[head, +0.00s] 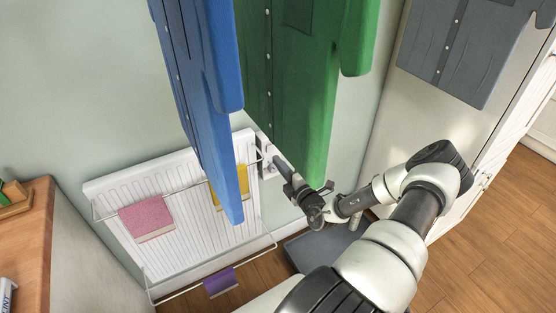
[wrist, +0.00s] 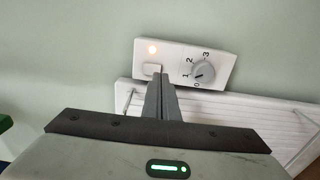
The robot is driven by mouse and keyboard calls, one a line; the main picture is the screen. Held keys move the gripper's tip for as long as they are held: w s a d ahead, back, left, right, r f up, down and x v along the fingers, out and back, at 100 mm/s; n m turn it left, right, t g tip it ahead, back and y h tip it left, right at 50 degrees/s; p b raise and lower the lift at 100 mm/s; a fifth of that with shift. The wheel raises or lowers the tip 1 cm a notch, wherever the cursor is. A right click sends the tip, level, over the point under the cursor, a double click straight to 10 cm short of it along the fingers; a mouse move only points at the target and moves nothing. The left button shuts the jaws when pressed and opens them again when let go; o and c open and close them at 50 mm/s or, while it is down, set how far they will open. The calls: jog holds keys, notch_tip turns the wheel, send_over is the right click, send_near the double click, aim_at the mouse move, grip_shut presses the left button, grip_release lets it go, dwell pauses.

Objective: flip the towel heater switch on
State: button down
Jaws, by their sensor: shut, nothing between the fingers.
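The towel heater (head: 180,210) is a white ribbed panel on the wall, and its upper edge shows in the wrist view (wrist: 235,112). A white control plate (wrist: 180,62) sits above it.
A blue shirt (head: 195,80) and a green shirt (head: 300,80) hang close above my arm. Pink (head: 146,218), yellow (head: 231,186) and purple (head: 220,282) cloths hang on the heater's rails. A grey shirt (head: 468,48) hangs before a pale cabinet at right. Wooden floor shows at lower right.

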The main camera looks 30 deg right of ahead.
jog(key=s+f, duration=0.1)
jog(key=s, duration=0.9)
jog(key=shift+s+a+f+p, duration=0.2)
jog(key=shift+s+a+p, duration=0.1)
jog(key=shift+p, duration=0.1)
